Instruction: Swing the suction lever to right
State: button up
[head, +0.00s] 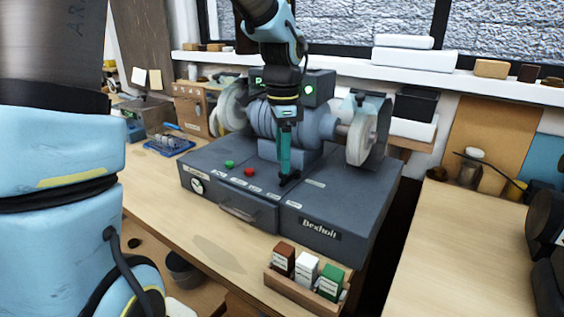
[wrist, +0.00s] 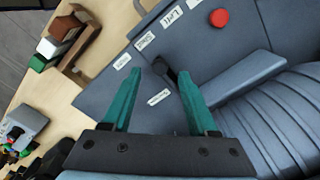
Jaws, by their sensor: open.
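The suction lever (wrist: 165,69) is a small dark lever on the top face of the grey bench grinder's base (head: 345,205), among small white labels. In the wrist view its dark end lies between my gripper's two teal fingers (wrist: 160,75), apart from the left one and close to the right one; I cannot tell whether it touches. In the head view my gripper (head: 286,170) points down onto the base, and a dark part of the lever (head: 294,176) shows at the fingertips. My gripper is open. Its fingers partly hide the lever in the head view.
A red button (head: 249,171) and a green button (head: 229,164) sit left of my gripper. The grinder motor and a grinding wheel (head: 361,138) stand close behind and right. A wooden tray (head: 290,291) with small boxes is in front. The table at left front is clear.

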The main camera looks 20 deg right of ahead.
jog(key=shift+f, duration=1.45)
grip_shut()
dwell(0.4)
